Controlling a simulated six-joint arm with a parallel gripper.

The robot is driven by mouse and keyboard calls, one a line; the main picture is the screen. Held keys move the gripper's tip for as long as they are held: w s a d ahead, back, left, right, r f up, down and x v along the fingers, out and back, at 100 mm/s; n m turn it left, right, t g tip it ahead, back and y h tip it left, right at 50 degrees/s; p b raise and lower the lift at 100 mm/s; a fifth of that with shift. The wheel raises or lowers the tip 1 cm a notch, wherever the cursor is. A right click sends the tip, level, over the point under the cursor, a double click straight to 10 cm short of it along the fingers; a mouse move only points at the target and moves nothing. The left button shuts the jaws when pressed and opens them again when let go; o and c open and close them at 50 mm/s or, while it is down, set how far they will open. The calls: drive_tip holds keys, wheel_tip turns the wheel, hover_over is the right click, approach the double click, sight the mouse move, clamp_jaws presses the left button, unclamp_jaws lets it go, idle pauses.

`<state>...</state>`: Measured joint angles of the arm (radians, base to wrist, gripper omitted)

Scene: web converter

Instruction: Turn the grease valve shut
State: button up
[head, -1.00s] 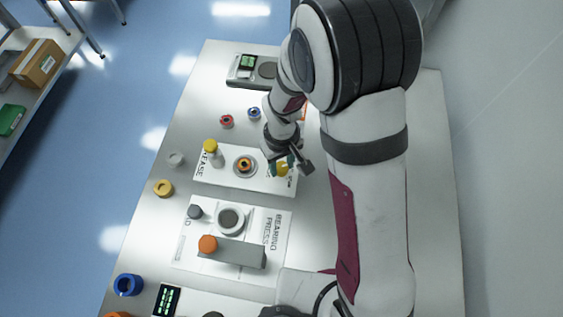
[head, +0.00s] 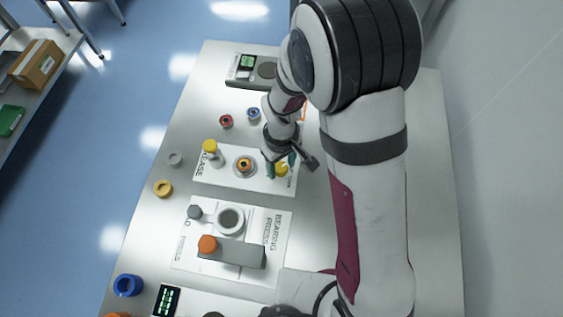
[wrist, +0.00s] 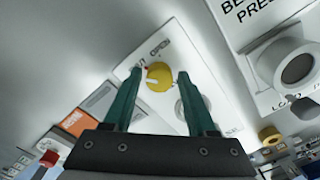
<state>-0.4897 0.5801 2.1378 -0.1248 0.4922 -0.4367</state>
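The grease valve is a yellow round knob (head: 281,171) at the right end of the white grease station plate (head: 222,178). In the wrist view the knob (wrist: 159,78) sits between my fingertips, near the printed word OPEN; a second word beside it is partly hidden by the left finger. A small red mark shows at the knob's left edge. My gripper (wrist: 160,73) has two teal fingers, open, one on each side of the knob with narrow gaps visible. In the head view my gripper (head: 281,165) is at the knob; contact cannot be told.
The bearing press (head: 232,252) stands in front. Red (head: 226,121) and blue (head: 253,113) rings lie behind.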

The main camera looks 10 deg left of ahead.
sight(282, 167)
drive_tip(key=shift+o, duration=0.7)
wheel_tip(282, 167, up, 16)
drive_tip(key=shift+f, duration=0.15)
